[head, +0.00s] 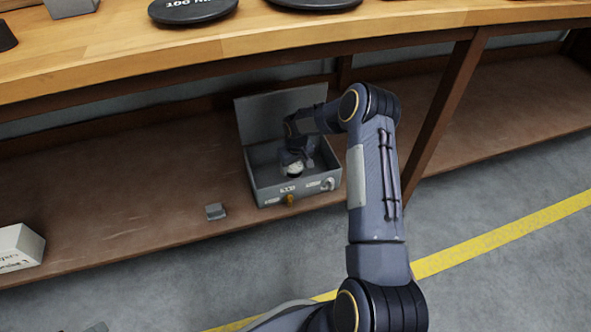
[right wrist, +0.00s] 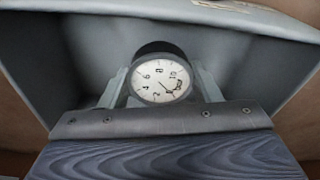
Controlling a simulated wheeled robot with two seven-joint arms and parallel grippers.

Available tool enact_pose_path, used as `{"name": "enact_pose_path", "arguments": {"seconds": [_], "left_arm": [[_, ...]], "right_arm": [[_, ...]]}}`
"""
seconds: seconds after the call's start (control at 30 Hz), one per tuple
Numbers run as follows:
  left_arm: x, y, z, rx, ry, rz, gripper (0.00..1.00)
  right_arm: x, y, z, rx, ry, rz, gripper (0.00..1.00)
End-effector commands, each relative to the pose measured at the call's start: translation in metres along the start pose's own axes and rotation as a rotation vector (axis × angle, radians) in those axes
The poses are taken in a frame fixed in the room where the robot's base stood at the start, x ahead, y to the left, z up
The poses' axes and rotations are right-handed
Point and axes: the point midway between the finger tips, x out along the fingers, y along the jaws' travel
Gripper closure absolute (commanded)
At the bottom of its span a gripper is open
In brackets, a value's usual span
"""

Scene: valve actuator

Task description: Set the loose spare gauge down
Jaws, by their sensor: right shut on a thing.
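The loose spare gauge (head: 293,169) has a round white dial and a dark rim. My right gripper (head: 297,160) is shut on it, inside the open grey metal box (head: 268,197) on the lower shelf. In the right wrist view the gauge (right wrist: 162,80) sits between the two fingers (right wrist: 163,85), its dial facing the camera with numbers showing. Grey box walls (right wrist: 40,60) surround it there. Whether the gauge touches the box floor I cannot tell. My left gripper is not in view.
The box lid (head: 275,112) stands open at the back. A small grey block (head: 215,211) lies left of the box, and a white box (head: 18,247) stands at the far left. The wooden bench top (head: 300,38) overhangs the shelf (head: 120,190). A shelf post (head: 445,110) stands to the right.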

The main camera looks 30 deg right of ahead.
Motion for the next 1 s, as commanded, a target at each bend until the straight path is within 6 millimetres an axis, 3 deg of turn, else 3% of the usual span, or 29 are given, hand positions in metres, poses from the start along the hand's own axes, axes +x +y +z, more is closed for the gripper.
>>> {"name": "enact_pose_path", "arguments": {"seconds": [0.73, 0.77, 0.9, 1.0], "left_arm": [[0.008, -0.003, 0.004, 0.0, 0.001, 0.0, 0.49], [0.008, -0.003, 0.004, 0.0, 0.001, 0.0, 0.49], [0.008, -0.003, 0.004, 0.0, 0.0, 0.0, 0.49], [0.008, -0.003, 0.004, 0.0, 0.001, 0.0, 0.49]], "right_arm": [[0.011, 0.002, 0.001, 0.002, 0.003, 0.002, 0.75], [0.012, 0.001, 0.001, 0.002, 0.002, 0.002, 0.41], [0.012, 0.001, 0.001, 0.002, 0.002, 0.002, 0.22], [0.012, 0.001, 0.001, 0.002, 0.001, 0.002, 0.21]]}}
